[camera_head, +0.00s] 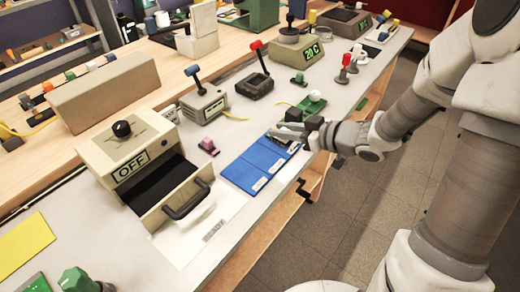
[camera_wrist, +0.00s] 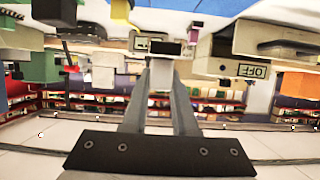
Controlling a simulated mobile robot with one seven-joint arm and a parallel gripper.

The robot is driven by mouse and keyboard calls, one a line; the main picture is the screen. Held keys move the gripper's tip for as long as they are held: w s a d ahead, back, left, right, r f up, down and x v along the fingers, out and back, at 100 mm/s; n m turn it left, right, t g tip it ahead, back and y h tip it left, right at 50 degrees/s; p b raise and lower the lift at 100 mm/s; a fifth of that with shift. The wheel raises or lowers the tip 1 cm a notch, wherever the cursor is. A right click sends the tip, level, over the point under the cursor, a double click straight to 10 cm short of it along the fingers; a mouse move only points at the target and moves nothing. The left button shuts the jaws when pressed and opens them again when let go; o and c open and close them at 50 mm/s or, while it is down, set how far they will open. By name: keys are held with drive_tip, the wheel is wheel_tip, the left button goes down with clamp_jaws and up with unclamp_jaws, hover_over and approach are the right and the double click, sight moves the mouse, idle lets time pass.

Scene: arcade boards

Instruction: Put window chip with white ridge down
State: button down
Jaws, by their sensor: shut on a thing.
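My gripper (camera_head: 280,132) is low over the far right end of a blue tray (camera_head: 248,170) with labelled sections. In the wrist view, its two fingers (camera_wrist: 164,62) close together at the tips on a small dark piece (camera_wrist: 168,48), which I take to be the window chip. Its white ridge cannot be made out. In the head view, a dark piece (camera_head: 282,142) shows just below the fingers at the tray's far section. I cannot tell whether it is the held chip, or whether the chip touches the tray.
A box marked OFF (camera_head: 135,160) with an open drawer (camera_head: 180,195) stands left of the tray. A pink piece (camera_head: 208,146) lies beside the tray.

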sight(293, 151)
drive_tip(key=w+a+f, duration=0.1)
drive_tip(key=a, duration=0.1)
drive_tip(key=a+f+b, duration=0.1)
drive_tip(key=a, duration=0.1)
drive_tip(key=w+a+f+b, duration=0.1)
drive_tip(key=a+f, duration=0.1)
drive_tip(key=shift+w, duration=0.35)
drive_tip(key=shift+f+b, duration=0.9)
drive_tip(key=shift+f, duration=1.05)
drive_tip(key=shift+f, duration=0.15)
drive_tip(key=c, duration=0.7)
unclamp_jaws()
drive_tip(key=shift+d+r, duration=0.1)
drive_tip(key=shift+r, duration=0.15)
drive_tip(key=p+v, duration=0.3)
drive_tip(key=v, duration=0.9)
drive_tip(key=shift+p, duration=0.4)
